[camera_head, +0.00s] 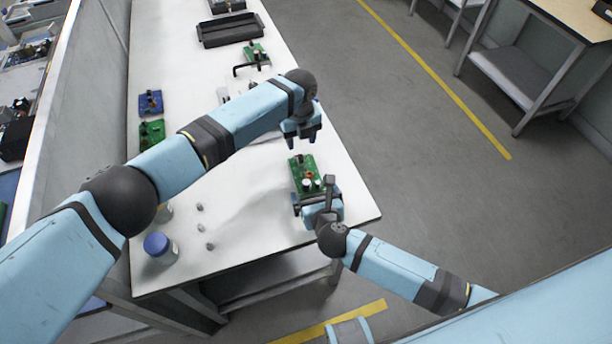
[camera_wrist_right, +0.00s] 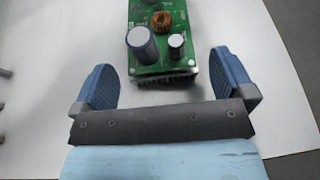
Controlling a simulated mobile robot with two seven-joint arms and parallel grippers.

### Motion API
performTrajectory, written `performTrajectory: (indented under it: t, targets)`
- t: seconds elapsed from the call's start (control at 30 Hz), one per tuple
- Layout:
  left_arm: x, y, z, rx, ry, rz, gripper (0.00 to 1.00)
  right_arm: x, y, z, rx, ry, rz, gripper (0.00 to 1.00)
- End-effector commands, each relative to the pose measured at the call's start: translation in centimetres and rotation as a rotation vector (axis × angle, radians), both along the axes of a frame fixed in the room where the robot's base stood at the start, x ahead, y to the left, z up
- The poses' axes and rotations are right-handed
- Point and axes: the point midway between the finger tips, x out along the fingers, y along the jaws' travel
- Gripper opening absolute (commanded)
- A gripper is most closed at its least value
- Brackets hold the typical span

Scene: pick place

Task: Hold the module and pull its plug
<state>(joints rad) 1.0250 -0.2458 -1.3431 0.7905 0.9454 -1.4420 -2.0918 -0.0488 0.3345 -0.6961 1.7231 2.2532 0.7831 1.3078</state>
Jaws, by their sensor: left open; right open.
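The module, a green circuit board (camera_head: 302,172), lies on the white table near its right edge. In the right wrist view the board (camera_wrist_right: 178,50) shows a copper coil, round capacitors and a dark finned end. My right gripper (camera_head: 313,192) is open at the board's near end; in its wrist view the blue fingers (camera_wrist_right: 166,78) stand apart on either side of that end, with gaps. My left gripper (camera_head: 303,140) is open, pointing down above and beyond the board's far end. A dark part sits at that far end; I cannot tell whether it is the plug.
A blue board (camera_head: 150,102) and another green board (camera_head: 151,133) lie at the table's left. A blue-lidded jar (camera_head: 160,248) and several small grey pieces are near the front left. A black tray (camera_head: 230,30) and another green board (camera_head: 255,53) are farther back.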

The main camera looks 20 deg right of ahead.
Motion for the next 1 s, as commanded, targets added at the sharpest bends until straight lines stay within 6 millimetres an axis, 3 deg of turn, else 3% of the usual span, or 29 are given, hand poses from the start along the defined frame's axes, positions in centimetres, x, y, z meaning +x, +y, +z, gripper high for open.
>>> performTrajectory:
  t: [0.1,0.3,0.7,0.97,1.0]
  targets:
    - [0.0,0.0,0.0,-0.001,0.000,0.000,0.49,2.0,-0.1,-0.8,-0.002,-0.001,0.001,1.00]
    - [0.0,0.0,0.0,-0.001,0.000,0.000,0.49,4.0,-0.2,-1.7,-0.001,0.000,0.000,1.00]
    - [0.0,0.0,0.0,-0.001,0.000,0.000,0.49,4.6,-0.2,-1.9,-0.001,0.000,0.001,1.00]
    - [0.0,0.0,0.0,-0.001,0.000,0.000,0.49,4.6,-0.2,-1.9,-0.001,0.000,0.001,0.40]
    - [0.0,0.0,0.0,-0.001,0.000,0.001,0.55,4.6,-0.2,-1.9,-0.001,0.000,0.001,0.38]
